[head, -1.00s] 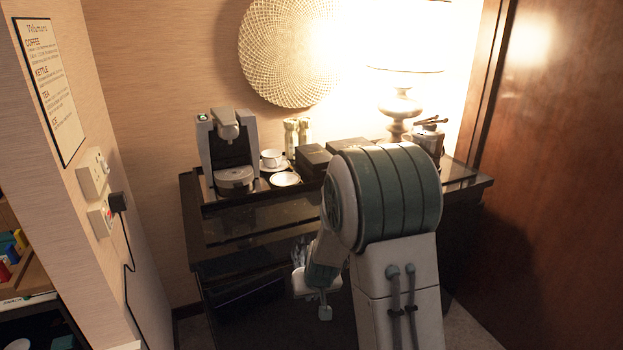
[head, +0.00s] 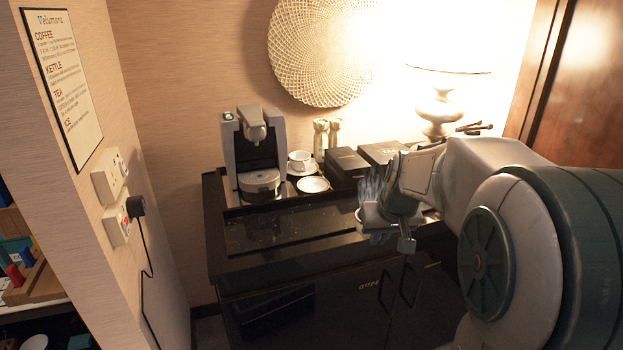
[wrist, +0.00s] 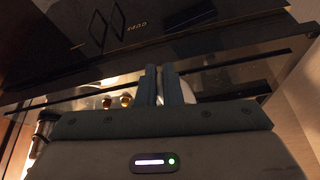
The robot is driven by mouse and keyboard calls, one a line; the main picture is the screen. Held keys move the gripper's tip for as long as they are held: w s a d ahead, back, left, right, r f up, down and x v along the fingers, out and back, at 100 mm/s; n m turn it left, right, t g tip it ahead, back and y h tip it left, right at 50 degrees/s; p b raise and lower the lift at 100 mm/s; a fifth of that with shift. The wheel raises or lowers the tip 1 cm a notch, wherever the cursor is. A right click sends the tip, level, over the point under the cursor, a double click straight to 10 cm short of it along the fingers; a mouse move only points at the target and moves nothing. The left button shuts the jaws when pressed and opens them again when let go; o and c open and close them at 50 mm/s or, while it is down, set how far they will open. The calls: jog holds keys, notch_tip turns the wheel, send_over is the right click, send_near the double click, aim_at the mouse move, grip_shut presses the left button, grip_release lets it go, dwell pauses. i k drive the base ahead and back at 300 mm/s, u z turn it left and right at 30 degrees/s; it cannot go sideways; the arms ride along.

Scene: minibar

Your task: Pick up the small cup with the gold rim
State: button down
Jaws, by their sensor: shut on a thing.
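My gripper (head: 374,212) is in front of and above the dark counter's front edge, right of the coffee machine. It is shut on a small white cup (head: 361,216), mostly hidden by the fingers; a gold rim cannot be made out. In the wrist view the two fingers (wrist: 161,84) are close together, with a pale piece of the cup (wrist: 187,88) beside the right finger. Another white cup (head: 299,158) stands on a saucer at the back of the tray. An empty white saucer (head: 313,185) lies in front of it.
The coffee machine (head: 255,150) stands on the left of the counter (head: 232,262). Two bottles (head: 328,138) and black boxes (head: 346,163) stand behind, with a lamp (head: 438,108) at the right. The counter's front strip is clear. A wall with sockets (head: 110,177) is at the left.

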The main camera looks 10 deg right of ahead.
aim_at(309, 189)
jog(key=i, duration=1.2)
